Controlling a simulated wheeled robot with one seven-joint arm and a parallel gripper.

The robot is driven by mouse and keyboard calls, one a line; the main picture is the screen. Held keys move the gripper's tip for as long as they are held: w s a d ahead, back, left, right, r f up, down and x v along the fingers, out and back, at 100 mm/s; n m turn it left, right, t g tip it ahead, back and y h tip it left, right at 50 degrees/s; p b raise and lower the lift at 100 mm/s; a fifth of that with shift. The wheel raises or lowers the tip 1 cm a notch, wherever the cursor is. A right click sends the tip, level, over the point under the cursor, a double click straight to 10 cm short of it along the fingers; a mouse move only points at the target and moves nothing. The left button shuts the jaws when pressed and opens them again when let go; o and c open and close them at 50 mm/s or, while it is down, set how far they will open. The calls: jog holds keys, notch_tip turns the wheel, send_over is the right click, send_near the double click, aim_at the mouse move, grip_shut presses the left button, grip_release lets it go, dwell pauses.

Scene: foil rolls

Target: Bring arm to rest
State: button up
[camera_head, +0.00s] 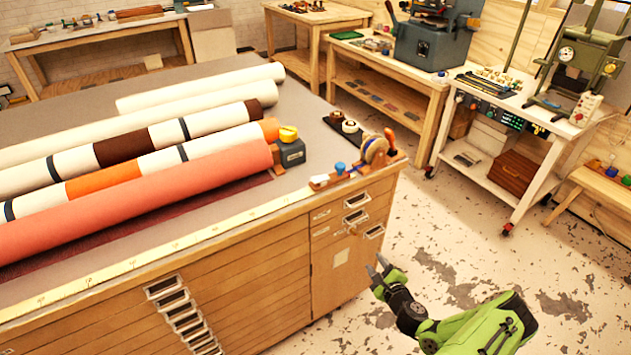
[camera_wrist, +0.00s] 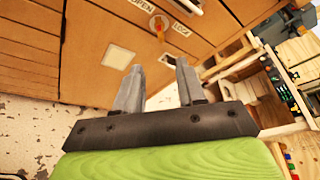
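My gripper (camera_head: 377,269) is on my green arm, in front of the right end of the big wooden drawer cabinet (camera_head: 255,292) in the head view. In the wrist view my gripper (camera_wrist: 158,80) has its two grey fingers apart with nothing between them. The fingers point toward the cabinet front, at a panel with a small pale label (camera_wrist: 118,57). A key-like knob (camera_wrist: 158,24) with "OPEN" and "LOCK" lettering beside it sits above them. No contact with the cabinet can be made out.
Several rolls, such as a coral one (camera_head: 140,205), lie on the cabinet top beside a tape dispenser (camera_head: 375,151). A white wheeled cart (camera_head: 520,125) and a wooden workbench (camera_head: 425,88) stand behind. The worn floor (camera_head: 450,225) right of the cabinet is clear.

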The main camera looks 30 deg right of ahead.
jog(key=w+a+r+n+g+y, duration=0.2)
jog(key=a+r+n+g+y, duration=0.15)
jog(key=a+r+n, duration=0.5)
jog(key=w+a+r+n+g+y, duration=0.25)
jog(key=a+r+n+y, duration=0.25)
jog(key=a+r+n, duration=0.3)
jog(key=s+a+r+n+g+h, duration=0.1)
jog(key=s+a+r+n+g, duration=0.1)
jog(key=s+a+r+n, duration=0.3)
jog(key=s+a+r+n+g+h, duration=0.2)
jog(key=a+r+n, duration=0.1)
jog(key=r, duration=0.4)
jog(key=s+a+r+n+h, duration=0.1)
jog(key=s+r+n, duration=0.1)
jog(key=s+r, duration=0.3)
jog(key=s+a+r+n+t+h, duration=0.1)
jog(key=s+r, duration=0.4)
jog(key=s, duration=0.8)
jog(key=shift+s+a+n+h+p, duration=0.2)
jog(key=shift+a+n+h+p, duration=0.15)
jog(key=shift+a+n+p, duration=0.15)
jog(key=shift+c, duration=0.5)
